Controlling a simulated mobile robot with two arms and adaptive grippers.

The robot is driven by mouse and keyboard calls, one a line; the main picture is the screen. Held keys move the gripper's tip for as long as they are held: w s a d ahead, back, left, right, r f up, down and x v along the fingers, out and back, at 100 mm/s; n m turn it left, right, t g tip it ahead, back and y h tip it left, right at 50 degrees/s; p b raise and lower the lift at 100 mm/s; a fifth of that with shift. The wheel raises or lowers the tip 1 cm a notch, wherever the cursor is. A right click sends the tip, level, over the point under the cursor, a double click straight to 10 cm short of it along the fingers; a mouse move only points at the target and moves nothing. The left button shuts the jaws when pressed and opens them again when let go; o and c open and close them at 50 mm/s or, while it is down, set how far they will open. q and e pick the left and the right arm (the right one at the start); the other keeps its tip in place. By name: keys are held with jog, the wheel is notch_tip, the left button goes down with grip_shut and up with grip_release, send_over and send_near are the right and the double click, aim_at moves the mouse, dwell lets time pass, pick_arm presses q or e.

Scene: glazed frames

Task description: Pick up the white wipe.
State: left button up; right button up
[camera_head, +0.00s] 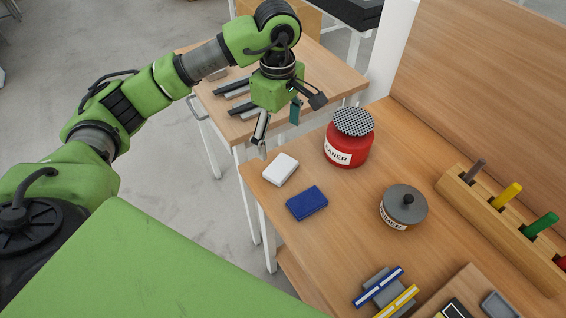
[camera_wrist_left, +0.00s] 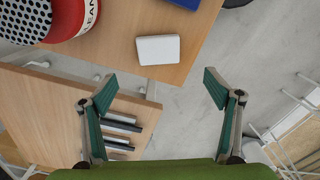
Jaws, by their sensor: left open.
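The white wipe (camera_head: 281,169) is a small folded white block lying flat on the wooden table near its left edge. It also shows in the left wrist view (camera_wrist_left: 158,49), above the space between the fingertips. My left gripper (camera_head: 279,127) hangs above and behind the wipe in the head view, apart from it. In the left wrist view its two green-padded fingers (camera_wrist_left: 158,88) are spread wide with nothing between them. My right gripper does not show in either view.
A blue wipe (camera_head: 307,203) lies beside the white one. A red cleaner can (camera_head: 348,145) and a grey primer tin (camera_head: 403,207) stand to the right. A wooden rack (camera_head: 500,215) holds coloured handles. A second table (camera_head: 325,72) with dark bars stands behind.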

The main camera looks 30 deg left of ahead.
pick_arm(q)
jog(key=p, duration=0.1)
send_over(281, 166)
jog(key=f, duration=0.5)
jog(key=shift+s+a, duration=0.1)
jog(key=shift+s, duration=0.1)
jog(key=shift+w+f, duration=0.1)
jog(key=shift+f, duration=0.25)
jog(key=shift+f+p, duration=0.45)
notch_tip(281, 166, down, 3)
jog(key=shift+f+p, duration=0.2)
jog(key=shift+p, duration=0.75)
jog(key=shift+f, duration=0.6)
jog(key=c, duration=1)
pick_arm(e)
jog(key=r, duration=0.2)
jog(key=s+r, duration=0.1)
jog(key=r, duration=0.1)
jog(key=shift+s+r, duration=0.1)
